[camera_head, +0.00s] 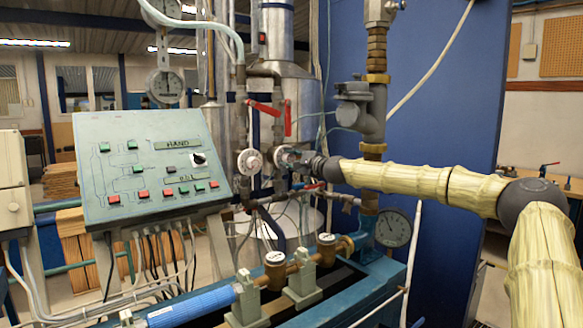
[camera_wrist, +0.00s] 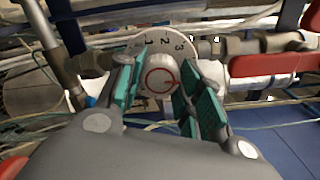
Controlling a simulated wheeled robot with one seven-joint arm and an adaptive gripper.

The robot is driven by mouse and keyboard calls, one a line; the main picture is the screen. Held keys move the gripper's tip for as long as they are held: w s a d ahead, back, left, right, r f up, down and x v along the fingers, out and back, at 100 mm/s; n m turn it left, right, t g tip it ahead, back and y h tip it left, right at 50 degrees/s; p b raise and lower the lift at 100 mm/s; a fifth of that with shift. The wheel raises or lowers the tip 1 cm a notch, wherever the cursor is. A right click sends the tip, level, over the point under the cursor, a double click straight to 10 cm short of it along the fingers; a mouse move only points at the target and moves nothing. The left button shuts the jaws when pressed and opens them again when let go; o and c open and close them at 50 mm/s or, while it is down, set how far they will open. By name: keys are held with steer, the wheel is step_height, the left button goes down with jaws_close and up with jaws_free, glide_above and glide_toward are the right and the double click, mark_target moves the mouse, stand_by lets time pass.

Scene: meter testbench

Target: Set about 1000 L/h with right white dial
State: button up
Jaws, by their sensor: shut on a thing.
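The right white dial (camera_wrist: 161,77) is in the middle of the wrist view. It has a round knob with a red ring, and a scale disc behind it shows the numbers 1, 2 and 3 along its top. My gripper (camera_wrist: 160,88) has its teal-padded fingers on either side of the knob and is shut on it. In the head view my gripper (camera_head: 291,159) reaches in from the right and hides most of this dial. The left white dial (camera_head: 250,161) stands free just left of it.
Red lever handles (camera_head: 288,118) sit just above the dials, and another red handle (camera_wrist: 264,64) is close right of the knob. A sloped control panel (camera_head: 150,165) stands at left. A round gauge (camera_head: 393,228) and vertical valve pipework (camera_head: 374,105) stand near my arm.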

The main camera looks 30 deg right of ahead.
steer(key=m+b, duration=0.2)
steer(key=m, duration=0.3)
steer(key=shift+d+f, duration=0.1)
steer(key=shift+d, duration=0.05)
stand_by(0.3)
steer(key=o, duration=1)
steer(key=shift+d, duration=0.15)
steer(key=shift+o, duration=0.2)
